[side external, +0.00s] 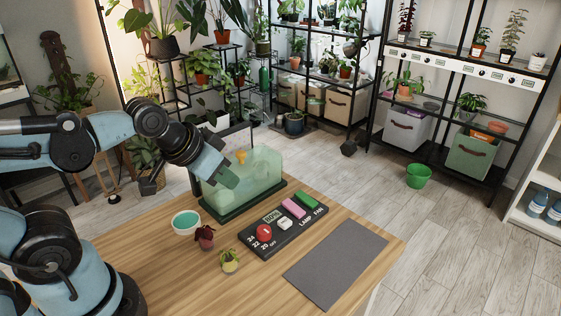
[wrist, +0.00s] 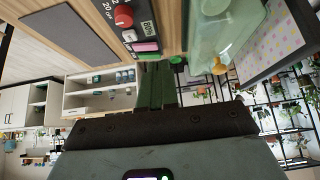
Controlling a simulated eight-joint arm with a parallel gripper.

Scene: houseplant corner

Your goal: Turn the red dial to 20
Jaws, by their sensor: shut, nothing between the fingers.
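The red dial (side external: 264,232) sits on a dark control panel (side external: 271,249) on the wooden table. White marks 24, 22, 20 and OFF run along its near left side; its pointer is too small to read. The dial also shows in the wrist view (wrist: 124,17) at the top, with the panel cut off. My gripper (side external: 226,178) is up in front of the terrarium in the side view, behind and left of the dial, apart from it. In the wrist view its green fingers (wrist: 156,84) are together and hold nothing.
The panel also has a display (side external: 271,216), a white button (side external: 284,223), a pink switch (side external: 294,208) and a green switch (side external: 307,202). A clear green terrarium (side external: 258,172) stands behind. Two small plants (side external: 230,262) and a bowl (side external: 186,222) stand left. A grey mat (side external: 335,262) lies right.

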